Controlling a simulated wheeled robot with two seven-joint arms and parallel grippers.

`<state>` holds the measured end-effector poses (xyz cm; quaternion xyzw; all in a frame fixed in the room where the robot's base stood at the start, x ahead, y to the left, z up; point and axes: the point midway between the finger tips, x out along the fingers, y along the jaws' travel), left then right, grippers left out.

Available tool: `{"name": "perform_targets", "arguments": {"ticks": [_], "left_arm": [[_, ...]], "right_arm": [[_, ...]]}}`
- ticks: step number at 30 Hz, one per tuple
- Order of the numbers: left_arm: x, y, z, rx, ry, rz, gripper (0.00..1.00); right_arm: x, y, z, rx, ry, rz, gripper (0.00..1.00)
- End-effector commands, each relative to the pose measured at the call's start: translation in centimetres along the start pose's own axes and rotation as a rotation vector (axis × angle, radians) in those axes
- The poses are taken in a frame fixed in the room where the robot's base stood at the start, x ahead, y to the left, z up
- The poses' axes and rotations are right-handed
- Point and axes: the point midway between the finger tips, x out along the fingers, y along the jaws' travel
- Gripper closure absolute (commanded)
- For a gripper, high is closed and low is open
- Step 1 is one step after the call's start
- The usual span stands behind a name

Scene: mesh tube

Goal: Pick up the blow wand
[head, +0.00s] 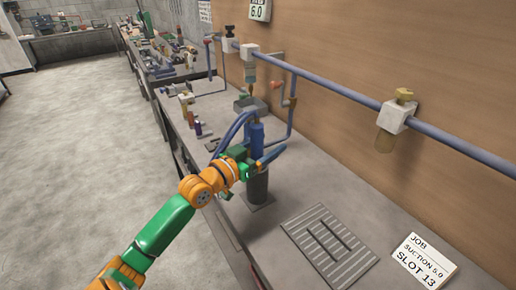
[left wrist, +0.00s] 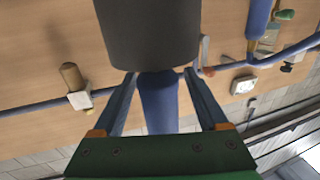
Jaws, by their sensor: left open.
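The blow wand (head: 257,134) has a blue body standing upright in a dark grey cylindrical holder (head: 258,186) on the bench. In the left wrist view the blue wand (left wrist: 158,105) lies between the two fingers, with the grey holder (left wrist: 150,32) at the top of the picture. My left gripper (head: 263,159) is at the wand just above the holder. It is open, and gaps show on both sides of the wand in the wrist view. My gripper hides part of the wand in the head view. My right gripper is not in view.
A ribbed grey mat (head: 328,247) and a job card reading "SUCTION 5.0 SLOT 13" (head: 423,261) lie on the bench at the right. A blue pipe (head: 340,95) with valves runs along the wall. Blue hose loops beside the wand. Small fittings (head: 187,104) stand further back.

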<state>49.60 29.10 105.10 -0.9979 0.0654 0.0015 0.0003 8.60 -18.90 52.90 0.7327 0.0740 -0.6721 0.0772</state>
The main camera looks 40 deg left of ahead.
Motion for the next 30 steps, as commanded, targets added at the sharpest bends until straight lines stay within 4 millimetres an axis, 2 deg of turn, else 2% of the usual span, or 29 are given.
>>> {"name": "perform_targets", "arguments": {"ticks": [3, 4, 12, 23, 26, 30], "left_arm": [[0.0, 0.0, 0.1, 0.0, 0.0, 0.0, 0.24], [0.0, 0.0, 0.1, 0.0, 0.0, 0.0, 0.29], [-0.1, 0.0, 0.1, 0.0, -0.001, 0.0, 1.0], [-0.1, 0.0, -0.3, 0.001, 0.002, 0.0, 1.0], [0.0, 0.0, -1.6, 0.002, 0.004, 0.001, 1.0], [-0.1, 0.0, -5.2, 0.006, 0.007, 0.0, 1.0]], "right_arm": [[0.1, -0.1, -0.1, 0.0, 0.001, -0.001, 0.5], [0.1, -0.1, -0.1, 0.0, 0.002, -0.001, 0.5], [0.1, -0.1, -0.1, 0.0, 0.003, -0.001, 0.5], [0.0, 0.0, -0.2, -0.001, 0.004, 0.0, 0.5], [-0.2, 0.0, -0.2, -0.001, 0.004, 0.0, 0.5], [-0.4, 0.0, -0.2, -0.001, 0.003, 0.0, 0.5]]}}
